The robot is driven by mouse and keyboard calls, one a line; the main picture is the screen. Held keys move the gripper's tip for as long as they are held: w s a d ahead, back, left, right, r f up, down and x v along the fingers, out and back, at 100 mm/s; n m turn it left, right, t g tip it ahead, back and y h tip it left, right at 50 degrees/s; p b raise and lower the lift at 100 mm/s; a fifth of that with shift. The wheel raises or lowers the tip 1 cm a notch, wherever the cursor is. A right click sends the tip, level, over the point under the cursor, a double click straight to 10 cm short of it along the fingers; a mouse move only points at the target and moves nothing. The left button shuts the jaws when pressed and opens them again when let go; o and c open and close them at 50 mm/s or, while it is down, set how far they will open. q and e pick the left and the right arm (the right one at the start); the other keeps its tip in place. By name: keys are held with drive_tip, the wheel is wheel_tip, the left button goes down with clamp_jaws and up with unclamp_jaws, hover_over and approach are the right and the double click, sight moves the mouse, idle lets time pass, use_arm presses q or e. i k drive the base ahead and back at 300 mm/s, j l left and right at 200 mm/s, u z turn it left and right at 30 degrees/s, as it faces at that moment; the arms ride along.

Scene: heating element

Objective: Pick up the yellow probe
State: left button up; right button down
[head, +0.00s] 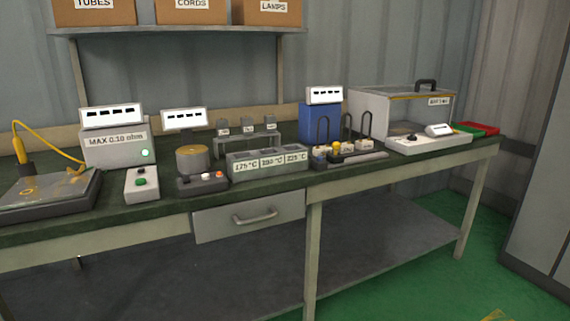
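The yellow probe (19,150) stands upright at the far left of the bench in the head view. Its lower end sits in a dark holder (26,168) beside a flat dark plate (50,193). A yellow cable (48,147) arcs from the probe's top down toward the back of the plate, next to the grey meter box (118,147) labelled "MAX 0.10 ohm". Neither of my grippers shows in this view, so nothing is seen touching the probe.
The green bench top (150,209) is crowded with devices: a control box (141,184), a round heater (192,158), a labelled block (268,163) and a clear-lidded case (400,110). A shelf (180,29) with boxes hangs above. Green floor (400,290) lies open in front.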

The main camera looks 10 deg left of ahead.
sight(18, 144)
drive_tip(key=u, duration=1.65)
